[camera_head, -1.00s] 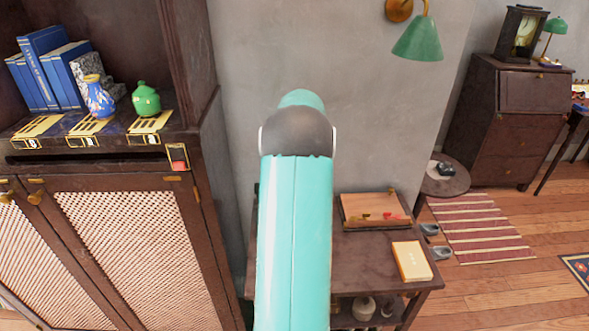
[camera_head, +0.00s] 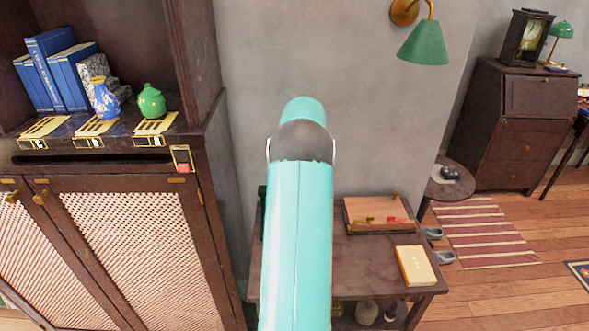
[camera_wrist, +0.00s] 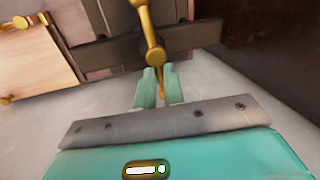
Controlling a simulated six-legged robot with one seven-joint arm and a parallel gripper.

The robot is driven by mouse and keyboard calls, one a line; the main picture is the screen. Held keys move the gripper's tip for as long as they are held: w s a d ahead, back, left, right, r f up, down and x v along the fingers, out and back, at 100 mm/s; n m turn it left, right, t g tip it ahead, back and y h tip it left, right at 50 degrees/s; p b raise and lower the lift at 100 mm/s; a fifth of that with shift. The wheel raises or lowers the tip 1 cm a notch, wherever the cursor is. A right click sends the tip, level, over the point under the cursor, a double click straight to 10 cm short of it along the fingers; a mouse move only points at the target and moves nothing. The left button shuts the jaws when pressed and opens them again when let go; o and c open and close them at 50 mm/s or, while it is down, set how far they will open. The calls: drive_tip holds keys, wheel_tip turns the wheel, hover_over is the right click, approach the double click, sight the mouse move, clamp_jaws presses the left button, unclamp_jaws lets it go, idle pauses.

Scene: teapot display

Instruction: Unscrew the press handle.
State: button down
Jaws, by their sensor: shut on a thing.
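The press handle (camera_wrist: 153,50) is a brass bar with a round boss at its middle, in the wrist view. It sits in front of a dark crossbar (camera_wrist: 190,38) that looks like part of the press. My gripper (camera_wrist: 158,75) has two teal fingers, shut on the lower end of the handle. The handle's upper arm runs out of the top of the picture. In the head view my teal arm hides the gripper and the handle.
A dark side table (camera_head: 375,262) bears a wooden box (camera_head: 378,213) and a yellow book (camera_head: 416,266). A cabinet (camera_head: 140,240) with a green teapot (camera_head: 151,101) and a blue vase (camera_head: 105,100) stands left. A grey wall (camera_head: 340,90) is behind. A green lamp (camera_head: 424,44) hangs right.

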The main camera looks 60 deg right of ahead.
drive_tip(key=n, duration=0.4)
drive_tip(key=shift+w+a+n+g+y, duration=0.25)
drive_tip(key=shift+w+n+g+y, duration=0.05)
drive_tip(key=shift+w, duration=0.1)
drive_tip(key=n, duration=0.4)
drive_tip(key=shift+w+a+n+g, duration=0.25)
drive_tip(key=shift+a+n+g, duration=0.05)
drive_tip(key=shift+a+g, duration=0.1)
drive_tip(key=n, duration=0.4)
drive_tip(key=shift+w+a+g, duration=0.1)
drive_tip(key=shift+a+g, duration=0.3)
drive_tip(key=shift+a+n+g, duration=0.15)
drive_tip(key=shift+n, duration=0.75)
drive_tip(key=shift+a+n+g, duration=0.1)
drive_tip(key=shift+n+g, duration=0.05)
drive_tip(key=shift+n, duration=0.75)
drive_tip(key=c, duration=1.5)
unclamp_jaws()
drive_tip(key=shift+r, duration=0.1)
